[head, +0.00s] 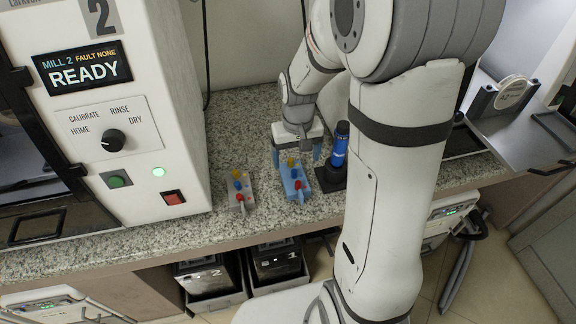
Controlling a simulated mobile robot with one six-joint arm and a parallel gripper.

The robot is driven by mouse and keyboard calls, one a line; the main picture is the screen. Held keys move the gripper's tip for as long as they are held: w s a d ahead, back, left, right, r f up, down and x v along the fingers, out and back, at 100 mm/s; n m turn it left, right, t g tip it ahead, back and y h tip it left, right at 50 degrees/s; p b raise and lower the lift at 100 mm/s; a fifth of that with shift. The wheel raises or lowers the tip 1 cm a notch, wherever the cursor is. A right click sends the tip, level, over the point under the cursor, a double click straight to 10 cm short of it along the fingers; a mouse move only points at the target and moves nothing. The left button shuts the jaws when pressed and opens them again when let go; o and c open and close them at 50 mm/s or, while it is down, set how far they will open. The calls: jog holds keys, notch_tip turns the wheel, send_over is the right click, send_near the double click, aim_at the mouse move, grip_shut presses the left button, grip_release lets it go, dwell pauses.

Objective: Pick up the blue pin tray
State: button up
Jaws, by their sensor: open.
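The blue pin tray (300,192) lies on the speckled counter and carries a yellow, a blue and a red pin in a row. A grey pin tray (249,194) with the same pin colours lies to its left, apart from it. My gripper (297,157) points down at the far end of the blue tray, its blue fingertips spread to either side. It is open and holds nothing. Its exact height above the tray cannot be told. The gripper body partly hides the tray's far end.
A blue cylinder (339,146) stands upright in a black holder (331,179) close to the right of the blue tray. A white mill (120,120) reading READY stands at left. Granite counter (240,115) is clear behind the grey tray.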

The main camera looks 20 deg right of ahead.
aim_at(294, 171)
jog(key=f, duration=0.8)
jog(key=shift+a, duration=0.2)
jog(key=c, duration=1.1)
jog(key=shift+c, duration=0.2)
